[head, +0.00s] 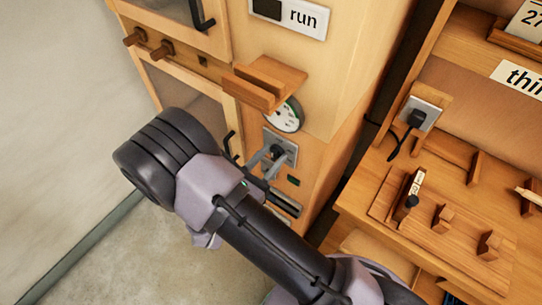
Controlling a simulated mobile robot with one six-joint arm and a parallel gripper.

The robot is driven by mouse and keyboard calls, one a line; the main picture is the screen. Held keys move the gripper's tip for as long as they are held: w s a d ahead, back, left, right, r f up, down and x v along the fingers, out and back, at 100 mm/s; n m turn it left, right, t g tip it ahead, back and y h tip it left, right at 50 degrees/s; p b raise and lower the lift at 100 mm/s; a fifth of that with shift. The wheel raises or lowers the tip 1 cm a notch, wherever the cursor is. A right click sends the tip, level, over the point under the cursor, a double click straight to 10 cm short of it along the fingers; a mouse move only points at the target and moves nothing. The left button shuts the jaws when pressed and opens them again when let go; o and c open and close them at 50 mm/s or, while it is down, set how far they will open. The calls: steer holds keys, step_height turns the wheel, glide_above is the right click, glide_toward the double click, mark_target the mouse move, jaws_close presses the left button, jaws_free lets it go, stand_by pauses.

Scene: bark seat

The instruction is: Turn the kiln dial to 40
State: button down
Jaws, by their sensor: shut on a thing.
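The kiln dial is a dark knob (278,151) on a pale grey square plate on the front of the wooden cabinet. My gripper (272,160) is at the plate, with its grey fingers shut on the knob. The fingers and arm hide part of the knob, and no number at its pointer can be read. A round white gauge (284,117) with a green part sits just above, partly covered by a wooden ledge. Its marks are too small to read.
The wooden ledge (264,82) juts out above the gauge. Cabinet doors with black handles are at the left. Bare floor lies lower left.

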steer(key=m+b, duration=0.1)
steer(key=m, duration=0.5)
steer(key=shift+d+f, duration=0.1)
steer(key=shift+s+m+b, duration=0.1)
steer(key=shift+m+b, duration=1)
steer(key=shift+m, duration=1.5)
steer(key=c, duration=0.9)
jaws_free()
